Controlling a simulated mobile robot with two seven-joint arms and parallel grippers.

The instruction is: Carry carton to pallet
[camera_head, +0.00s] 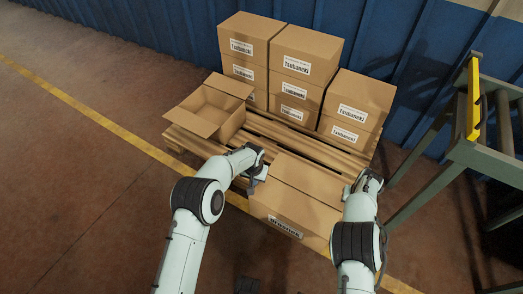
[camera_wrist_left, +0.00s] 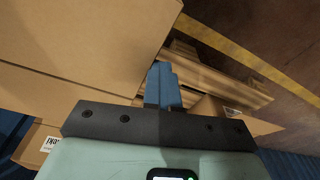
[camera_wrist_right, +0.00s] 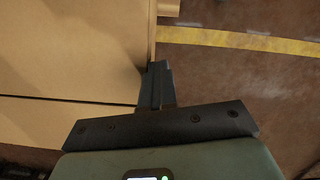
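A closed brown carton (camera_head: 297,187) with a label on its front side is at the pallet's near edge, between my two arms. The wooden pallet (camera_head: 290,140) lies behind and partly beneath it in the picture; I cannot tell whether the carton rests on it. My left gripper (camera_head: 258,172) is at the carton's left side, its fingers together, and the carton fills the left of the left wrist view (camera_wrist_left: 80,50). My right gripper (camera_head: 366,182) is at its right side, fingers together, beside the carton wall in the right wrist view (camera_wrist_right: 70,60). Neither gripper has anything between its fingers.
Several closed cartons are stacked at the pallet's back, including a lower stack (camera_head: 358,102) at right. An open carton (camera_head: 213,112) stands at the pallet's left. A roller conveyor frame (camera_head: 455,150) is close on the right. A blue wall (camera_head: 150,20) bounds the back. Floor at left is clear.

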